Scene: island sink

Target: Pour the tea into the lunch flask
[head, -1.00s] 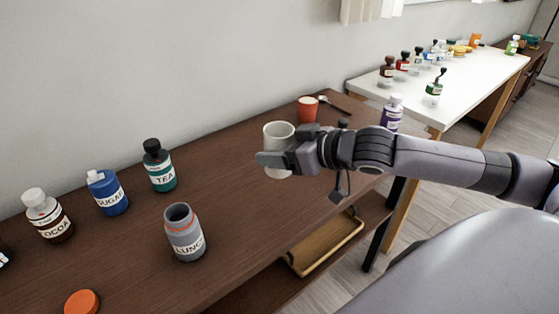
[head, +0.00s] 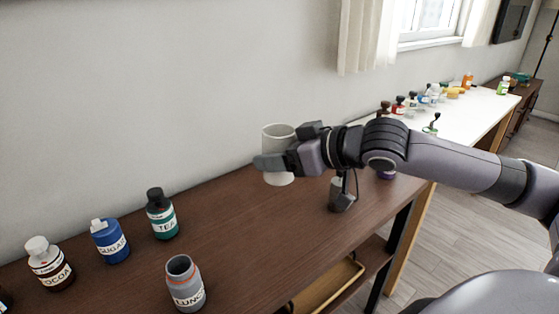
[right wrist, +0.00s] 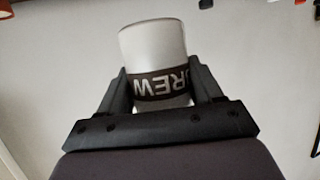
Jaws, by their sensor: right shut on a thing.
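My right gripper (head: 274,163) is shut on a white mug (head: 279,141) and holds it upright in front of the wall. In the right wrist view the mug (right wrist: 152,45) sits between both fingers, with a dark band lettered "BREW" in part. Its contents are hidden. The grey lunch flask (head: 186,290), labelled LUNCH, stands upright and open on the brown table, to the left of and below the mug. A dark green bottle labelled TEA (head: 162,213) stands behind the flask. My left gripper is not in view.
A blue SUGAR bottle (head: 110,241) and a brown COCOA bottle (head: 50,266) stand at the left of the table (head: 250,232). A white table (head: 470,120) at the back right holds several bottles.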

